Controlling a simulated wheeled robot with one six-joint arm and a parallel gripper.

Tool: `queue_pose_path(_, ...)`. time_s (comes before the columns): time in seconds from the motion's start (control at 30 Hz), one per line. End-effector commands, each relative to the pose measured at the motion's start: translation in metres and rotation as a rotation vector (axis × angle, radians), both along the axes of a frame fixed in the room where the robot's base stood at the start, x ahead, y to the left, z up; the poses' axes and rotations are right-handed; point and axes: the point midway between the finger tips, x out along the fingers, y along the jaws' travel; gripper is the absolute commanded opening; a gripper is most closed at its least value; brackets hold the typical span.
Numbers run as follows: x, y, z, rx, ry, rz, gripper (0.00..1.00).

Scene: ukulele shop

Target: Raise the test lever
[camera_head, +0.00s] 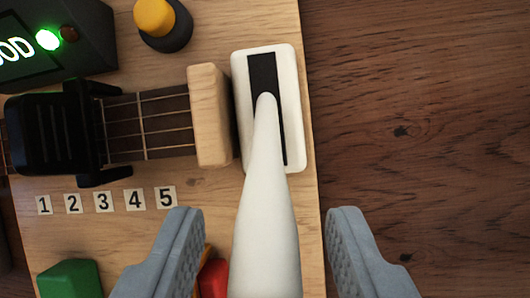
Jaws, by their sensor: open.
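The test lever (265,205) is a long white handle that tapers toward its far end. It comes out of a dark slot in a white base plate (292,85) and extends toward the camera, down to the bottom edge of the picture. My gripper (262,225) shows as two grey ridged fingers, one on each side of the lever. The fingers are open, with a gap between each finger and the lever in the picture. The near end of the lever is cut off by the bottom edge.
A wooden board (200,235) carries a fretted neck (150,122) with a black clamp (50,135), a wooden block (208,115), number labels, a yellow knob (154,15) and a lit display box (50,45). Green (70,280) and red (213,278) pieces lie near the left finger. Bare dark wood (430,130) is at right.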

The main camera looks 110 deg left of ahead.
Motion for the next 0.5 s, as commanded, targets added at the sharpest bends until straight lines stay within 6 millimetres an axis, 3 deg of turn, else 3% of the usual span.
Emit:
queue_pose_path(0.2, 0.009, -0.001, -0.021, 0.0, 0.0, 0.0, 0.42)
queue_pose_path(0.5, 0.011, -0.002, -0.026, 0.0, 0.0, 0.0, 0.42)
